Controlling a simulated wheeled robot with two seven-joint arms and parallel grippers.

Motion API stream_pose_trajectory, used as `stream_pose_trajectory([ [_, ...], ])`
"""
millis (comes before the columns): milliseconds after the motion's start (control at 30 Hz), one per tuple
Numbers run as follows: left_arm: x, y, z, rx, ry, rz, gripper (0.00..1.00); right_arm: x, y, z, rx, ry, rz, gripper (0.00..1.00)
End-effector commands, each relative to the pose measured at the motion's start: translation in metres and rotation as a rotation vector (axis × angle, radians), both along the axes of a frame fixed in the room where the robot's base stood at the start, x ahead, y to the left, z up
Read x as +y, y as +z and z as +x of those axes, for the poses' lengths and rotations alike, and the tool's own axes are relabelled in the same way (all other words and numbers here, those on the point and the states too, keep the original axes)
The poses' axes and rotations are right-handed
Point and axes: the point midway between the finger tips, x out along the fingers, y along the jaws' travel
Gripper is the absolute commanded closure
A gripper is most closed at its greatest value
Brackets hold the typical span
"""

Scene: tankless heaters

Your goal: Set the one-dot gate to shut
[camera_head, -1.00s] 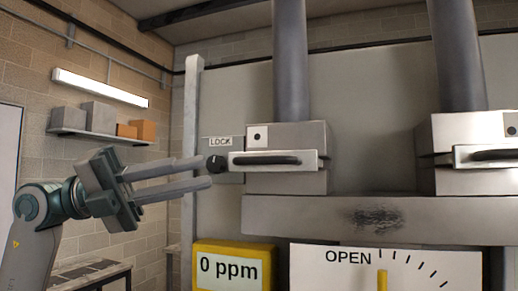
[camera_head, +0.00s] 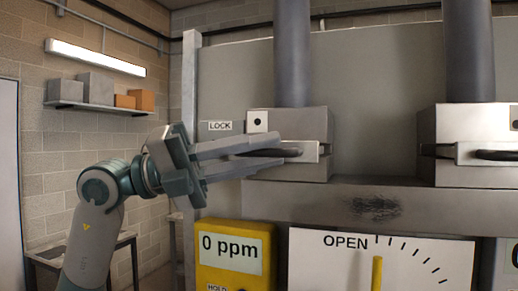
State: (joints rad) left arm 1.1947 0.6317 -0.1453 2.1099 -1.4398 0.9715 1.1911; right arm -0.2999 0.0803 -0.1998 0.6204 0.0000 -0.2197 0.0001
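The one-dot gate is a grey metal box (camera_head: 300,120) on a vertical pipe, marked by a white one-dot tag (camera_head: 257,121). Its pale slide plate (camera_head: 311,152) carries a dark bar handle (camera_head: 290,151). My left gripper (camera_head: 262,152) reaches in from the left, with one finger above and one below the handle's left part. The fingers look apart; whether they touch the handle I cannot tell. They hide the plate's left end and the black knob by the LOCK label (camera_head: 219,126). My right gripper is not in view.
A second gate box (camera_head: 480,122) with a several-dot tag and similar handle stands at the right. Below are a scuffed grey beam (camera_head: 375,203), a yellow 0 ppm meter (camera_head: 236,250) and an OPEN dial (camera_head: 330,262) with a yellow needle. A shelf with boxes (camera_head: 95,88) is on the left wall.

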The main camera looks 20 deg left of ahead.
Motion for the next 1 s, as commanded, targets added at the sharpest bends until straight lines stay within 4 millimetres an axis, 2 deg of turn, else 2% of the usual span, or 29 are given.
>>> stream_pose_trajectory([
  [67,0.0,0.0,0.0,0.0,0.0,0.0,0.81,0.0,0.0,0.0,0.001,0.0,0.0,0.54],
  [167,0.0,0.0,0.0,0.0,0.0,0.0,1.0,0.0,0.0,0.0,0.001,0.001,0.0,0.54],
  [433,0.0,0.0,0.005,0.001,-0.001,0.0,1.0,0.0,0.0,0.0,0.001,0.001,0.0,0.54],
  [800,-0.001,0.002,0.064,0.002,0.001,-0.002,1.0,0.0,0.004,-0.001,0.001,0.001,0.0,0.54],
  [1000,-0.002,0.001,0.07,-0.001,0.002,0.0,1.0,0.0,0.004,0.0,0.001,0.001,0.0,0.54],
])
